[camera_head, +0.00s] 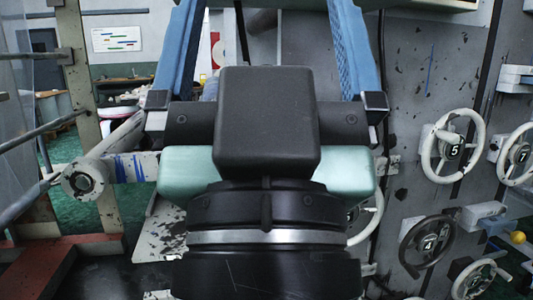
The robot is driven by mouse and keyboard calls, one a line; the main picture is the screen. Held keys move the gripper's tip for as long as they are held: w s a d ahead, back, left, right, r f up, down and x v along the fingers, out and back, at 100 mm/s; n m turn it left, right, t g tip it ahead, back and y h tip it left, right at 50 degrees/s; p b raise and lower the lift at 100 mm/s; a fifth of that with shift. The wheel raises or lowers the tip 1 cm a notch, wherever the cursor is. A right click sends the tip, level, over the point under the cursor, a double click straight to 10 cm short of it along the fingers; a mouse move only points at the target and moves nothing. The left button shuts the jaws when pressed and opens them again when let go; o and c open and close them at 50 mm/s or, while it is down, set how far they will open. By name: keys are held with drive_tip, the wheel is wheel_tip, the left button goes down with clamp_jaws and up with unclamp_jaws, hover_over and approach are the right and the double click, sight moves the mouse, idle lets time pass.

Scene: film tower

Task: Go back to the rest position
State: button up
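My gripper (265,30) fills the middle of the head view, its black wrist and pale green body seen from behind. Its two blue fingers rise on either side, wide apart, and their tips reach the top edge. Nothing shows held between them; only the background is seen there. My gripper's body hides part of the scene behind it.
Handwheels numbered 5 (453,150) and 7 (520,155), plus a dark one (427,246), are on the grey wall at right. A worn pipe (85,178) with a round flange stands close at left, above a red beam (40,272).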

wheel_tip(320, 180, up, 25)
drive_tip(key=p, duration=2.2)
drive_tip(key=shift+p, duration=0.3)
